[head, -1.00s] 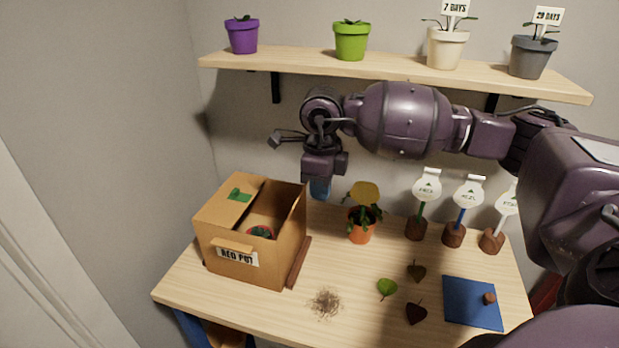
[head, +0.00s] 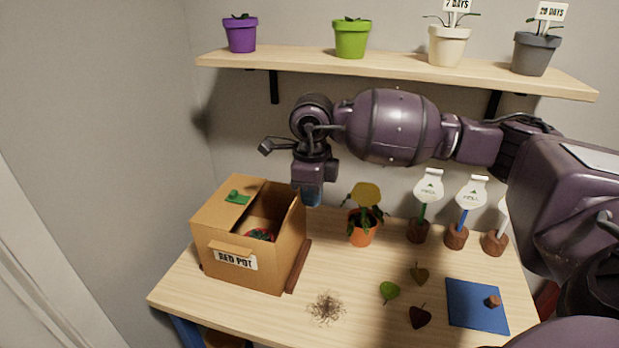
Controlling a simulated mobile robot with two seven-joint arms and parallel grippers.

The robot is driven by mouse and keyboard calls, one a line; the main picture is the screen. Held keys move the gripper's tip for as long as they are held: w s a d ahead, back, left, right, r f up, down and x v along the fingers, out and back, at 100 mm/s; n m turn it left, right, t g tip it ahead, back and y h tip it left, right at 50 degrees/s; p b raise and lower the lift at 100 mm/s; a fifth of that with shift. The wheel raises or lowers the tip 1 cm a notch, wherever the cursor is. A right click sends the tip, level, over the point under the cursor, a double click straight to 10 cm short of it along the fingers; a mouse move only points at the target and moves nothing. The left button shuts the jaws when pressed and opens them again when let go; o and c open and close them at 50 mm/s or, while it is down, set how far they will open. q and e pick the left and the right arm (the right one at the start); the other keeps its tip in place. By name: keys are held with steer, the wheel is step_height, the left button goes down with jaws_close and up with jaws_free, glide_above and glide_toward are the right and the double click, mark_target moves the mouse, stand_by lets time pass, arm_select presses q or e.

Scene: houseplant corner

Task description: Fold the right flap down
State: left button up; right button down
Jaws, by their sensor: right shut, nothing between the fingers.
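The cardboard box (head: 275,268) labelled RED POT stands at the left of the table. Its left flap (head: 218,208) lies over the left part of the opening, with a green patch on it. The right flap (head: 290,222) appears raised along the right side, leaning slightly inward; its exact angle is hard to tell. A red and green item (head: 262,235) shows inside the partly open box. My right gripper (head: 311,198) is shut and empty, pointing down by the box's back right corner. Whether it touches the flap is unclear. My left gripper is out of view.
A dark brown strip (head: 299,266) lies along the box's right side. A potted plant (head: 362,230) stands right of the gripper. Dry fibres (head: 326,308), loose leaves (head: 389,291) and a blue mat (head: 470,305) lie in front. A shelf (head: 400,73) with pots hangs above.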

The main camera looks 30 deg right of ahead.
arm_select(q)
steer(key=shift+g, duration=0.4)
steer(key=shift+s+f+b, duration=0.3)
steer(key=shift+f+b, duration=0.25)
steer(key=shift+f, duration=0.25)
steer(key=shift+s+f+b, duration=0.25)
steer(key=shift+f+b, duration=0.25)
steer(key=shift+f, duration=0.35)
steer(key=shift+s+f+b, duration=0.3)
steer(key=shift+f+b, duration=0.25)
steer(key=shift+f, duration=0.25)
arm_select(e)
steer(key=w+a, duration=0.7)
steer(key=w, duration=0.1)
arm_select(q)
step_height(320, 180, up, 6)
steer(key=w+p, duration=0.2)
steer(key=p, duration=0.2)
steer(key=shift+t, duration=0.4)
arm_select(e)
step_height(320, 180, up, 9)
